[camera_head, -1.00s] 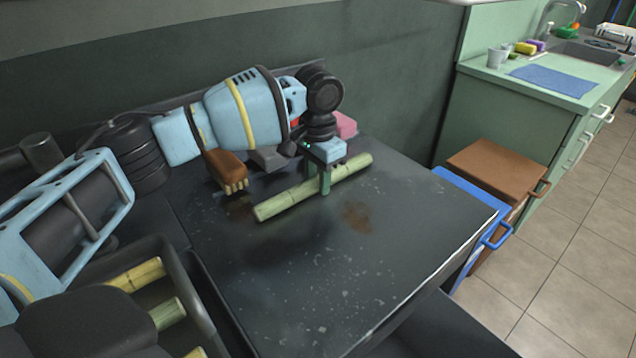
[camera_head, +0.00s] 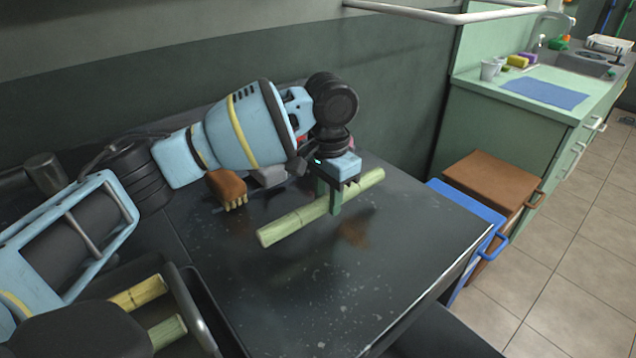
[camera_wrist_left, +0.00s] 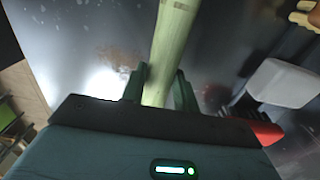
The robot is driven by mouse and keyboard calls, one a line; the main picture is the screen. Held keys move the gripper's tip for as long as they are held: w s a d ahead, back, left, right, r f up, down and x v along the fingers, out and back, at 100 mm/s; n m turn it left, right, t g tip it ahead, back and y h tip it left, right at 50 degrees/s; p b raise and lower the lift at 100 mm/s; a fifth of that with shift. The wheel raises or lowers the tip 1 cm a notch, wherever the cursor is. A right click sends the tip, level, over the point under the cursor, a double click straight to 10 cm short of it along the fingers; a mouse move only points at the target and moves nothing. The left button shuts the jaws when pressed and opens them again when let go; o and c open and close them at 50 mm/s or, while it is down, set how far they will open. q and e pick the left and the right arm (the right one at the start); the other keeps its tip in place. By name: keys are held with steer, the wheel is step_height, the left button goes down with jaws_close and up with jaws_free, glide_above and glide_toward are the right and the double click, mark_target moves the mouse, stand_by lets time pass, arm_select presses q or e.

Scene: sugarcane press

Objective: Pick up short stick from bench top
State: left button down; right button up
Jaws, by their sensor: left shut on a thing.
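The short stick (camera_head: 300,220) is a pale green cane piece. My left gripper (camera_head: 335,205) is shut on it, right of the stick's middle. The stick tilts up to the right and appears to be just above the dark bench top (camera_head: 300,290); the exact gap is hard to tell. In the left wrist view the stick (camera_wrist_left: 170,50) runs up between the two green fingers (camera_wrist_left: 158,88). My right gripper does not show.
A brown brush (camera_head: 228,188) and a grey object (camera_head: 270,175) lie behind the stick. A dark bin (camera_head: 200,310) at lower left holds cane pieces (camera_head: 138,293). Blue (camera_head: 470,200) and brown (camera_head: 495,178) stools stand right of the bench. The front bench top is clear.

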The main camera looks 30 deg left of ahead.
arm_select(q)
steer(key=s+d, duration=0.4)
steer(key=d, duration=0.1)
steer(key=s+d+r+p, duration=0.1)
steer(key=d, duration=0.2)
steer(key=shift+s, duration=0.4)
